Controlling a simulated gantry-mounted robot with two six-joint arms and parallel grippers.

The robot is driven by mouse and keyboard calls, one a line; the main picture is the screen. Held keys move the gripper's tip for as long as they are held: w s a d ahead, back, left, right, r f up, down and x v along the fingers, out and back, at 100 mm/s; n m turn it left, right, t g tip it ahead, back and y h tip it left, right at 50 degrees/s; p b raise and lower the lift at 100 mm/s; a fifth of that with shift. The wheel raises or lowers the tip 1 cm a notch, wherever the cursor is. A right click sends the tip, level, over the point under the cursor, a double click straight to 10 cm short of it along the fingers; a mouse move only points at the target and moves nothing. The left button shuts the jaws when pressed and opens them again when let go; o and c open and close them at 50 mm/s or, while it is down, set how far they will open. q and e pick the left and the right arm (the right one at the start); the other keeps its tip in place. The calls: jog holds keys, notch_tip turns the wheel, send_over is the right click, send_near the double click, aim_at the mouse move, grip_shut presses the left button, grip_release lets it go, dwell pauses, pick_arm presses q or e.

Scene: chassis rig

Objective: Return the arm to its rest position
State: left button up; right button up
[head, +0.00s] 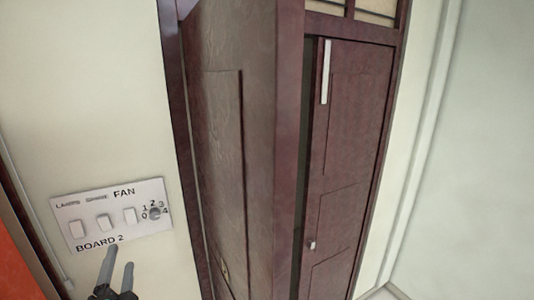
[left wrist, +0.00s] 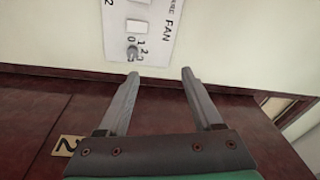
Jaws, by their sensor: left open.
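My left gripper (head: 119,262) shows at the bottom left of the head view, its two grey fingers pointing up, just below the switch board. In the left wrist view my left gripper (left wrist: 160,75) is open, with a wide empty gap between its fingers. The white switch board (head: 112,214) is on the cream wall and is marked "FAN" and "BOARD 2". It has several rocker switches and a round fan knob (head: 154,213). The knob also shows in the left wrist view (left wrist: 133,53), beyond the left fingertip; I see no clear contact. My right gripper is not in view.
A tall dark red-brown wooden cabinet (head: 350,150) stands right of the board, with a long metal handle (head: 326,72) and a dark gap along its door edge. An orange surface (head: 14,262) is at the lower left. Pale wall (head: 490,150) is at the right.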

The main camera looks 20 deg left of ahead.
pick_arm(q)
jog(key=w+d+r+t+h, duration=0.1)
jog(key=d+r+t+h, duration=0.1)
jog(key=d+r+t, duration=0.5)
jog(key=w+d+r+h, duration=0.1)
jog(key=w+d+r, duration=0.1)
jog(key=d+r, duration=0.6)
jog(key=s+d+r+n+t+h, duration=0.2)
jog(key=s+d+r+t+h, duration=0.1)
jog(key=r, duration=0.5)
jog(key=s+d+r+n+t+h, duration=0.3)
jog(key=s+d+r+t+h, duration=0.1)
jog(key=d+r+h, duration=0.3)
jog(key=shift+s+d+r+h, duration=0.4)
jog(key=shift+s+r+h, duration=0.25)
jog(key=shift+h, duration=0.55)
